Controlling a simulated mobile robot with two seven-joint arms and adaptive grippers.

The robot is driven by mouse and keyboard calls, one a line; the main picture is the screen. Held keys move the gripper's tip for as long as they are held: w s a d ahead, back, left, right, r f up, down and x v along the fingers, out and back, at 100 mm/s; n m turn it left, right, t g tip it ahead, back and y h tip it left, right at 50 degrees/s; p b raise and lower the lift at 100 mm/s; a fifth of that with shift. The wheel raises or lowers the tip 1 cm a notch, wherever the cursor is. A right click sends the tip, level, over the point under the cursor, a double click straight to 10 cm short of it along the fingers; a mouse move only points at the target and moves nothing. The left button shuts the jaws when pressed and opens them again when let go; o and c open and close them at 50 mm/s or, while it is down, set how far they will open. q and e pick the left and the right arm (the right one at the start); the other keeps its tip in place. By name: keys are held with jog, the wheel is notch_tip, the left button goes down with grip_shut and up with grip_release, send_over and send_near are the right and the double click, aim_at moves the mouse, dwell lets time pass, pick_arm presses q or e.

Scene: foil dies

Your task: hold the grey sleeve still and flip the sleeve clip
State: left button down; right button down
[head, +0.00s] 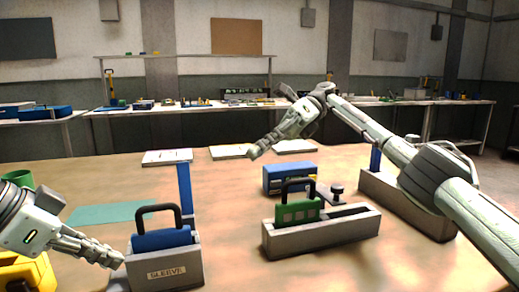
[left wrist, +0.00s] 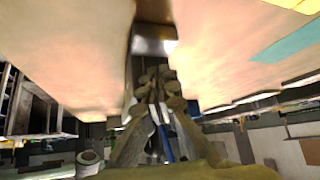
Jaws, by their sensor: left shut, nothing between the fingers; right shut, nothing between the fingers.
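The grey sleeve (head: 150,272), with a "SLEEVE" label on its front, stands on the table at the front left in the head view. A blue block (head: 161,239) with a black loop handle (head: 160,209) sits in it. A small dark piece (head: 118,280) is at its left side; I cannot tell whether this is the sleeve clip. My left gripper (head: 118,261) is shut and empty at the sleeve's left end; contact is unclear. Its closed fingers (left wrist: 158,85) show in the left wrist view. My right gripper (head: 254,152) is shut and empty above the table, well away from the sleeve.
A grey open holder (head: 320,234) with a green, black-handled block (head: 299,212) stands right of the sleeve. A blue box (head: 288,178) is behind it. Another grey holder (head: 405,211) stands far right. A blue upright (head: 185,190) is behind the sleeve. A teal mat (head: 105,214) lies left.

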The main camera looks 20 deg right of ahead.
pick_arm(q)
jog(key=shift+r, duration=2.1)
